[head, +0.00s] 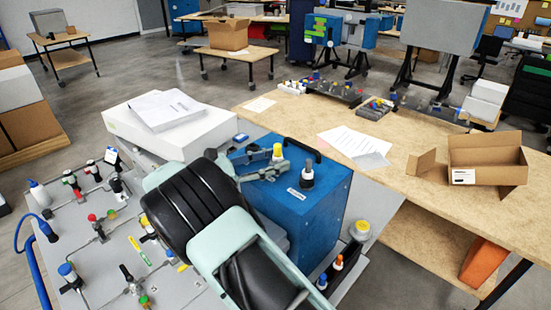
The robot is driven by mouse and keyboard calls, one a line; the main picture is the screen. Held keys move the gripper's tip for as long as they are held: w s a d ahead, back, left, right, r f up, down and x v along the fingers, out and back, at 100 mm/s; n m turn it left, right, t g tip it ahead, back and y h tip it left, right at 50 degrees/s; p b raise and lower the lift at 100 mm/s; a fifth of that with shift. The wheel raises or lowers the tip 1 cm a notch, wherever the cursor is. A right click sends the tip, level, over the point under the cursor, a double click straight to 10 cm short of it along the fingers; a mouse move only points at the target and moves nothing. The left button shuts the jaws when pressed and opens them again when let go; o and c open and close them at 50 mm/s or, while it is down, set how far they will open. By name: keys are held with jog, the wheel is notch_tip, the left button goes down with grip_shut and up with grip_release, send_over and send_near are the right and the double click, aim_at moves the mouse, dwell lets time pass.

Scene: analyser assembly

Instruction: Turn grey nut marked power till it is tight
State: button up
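A blue box (318,215) stands right of my arm. On its top, at the right, a dark upright fitting (307,174) has a pale band and a wider dark base. A small white label (294,193) lies in front of it, too small to read; I cannot tell for sure that this is the power nut. My gripper (272,162) shows as grey finger-like parts just above the box top, left of that fitting and apart from it. They are close to a yellow-topped fitting (278,151). My arm hides the rest, so its opening is unclear.
A grey panel (100,260) with several coloured fittings and thin pipes lies at the left. A white case (165,132) with papers stands behind my arm. A wooden bench (420,205) at the right holds papers and an open carton (485,150). A black handle (303,148) rises at the box's back.

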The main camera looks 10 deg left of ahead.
jog(key=n+t+y+p, duration=0.1)
jog(key=n+t+y, duration=0.1)
jog(key=n+t+y+p, duration=0.1)
jog(key=n+t+y, duration=0.1)
jog(key=shift+s+d+r+y, duration=0.1)
jog(key=shift+s+d+y, duration=0.1)
jog(key=shift+y, duration=0.2)
jog(key=n+t+y, duration=0.2)
jog(key=y, duration=0.1)
jog(key=shift+s+d+n+y, duration=0.1)
jog(key=shift+d+n+y, duration=0.05)
jog(key=shift+n+y, duration=0.25)
jog(key=shift+n+t+y+b, duration=0.5)
jog(key=shift+n+y, duration=0.8)
jog(key=shift+y, duration=0.7)
jog(key=shift+c, duration=0.6)
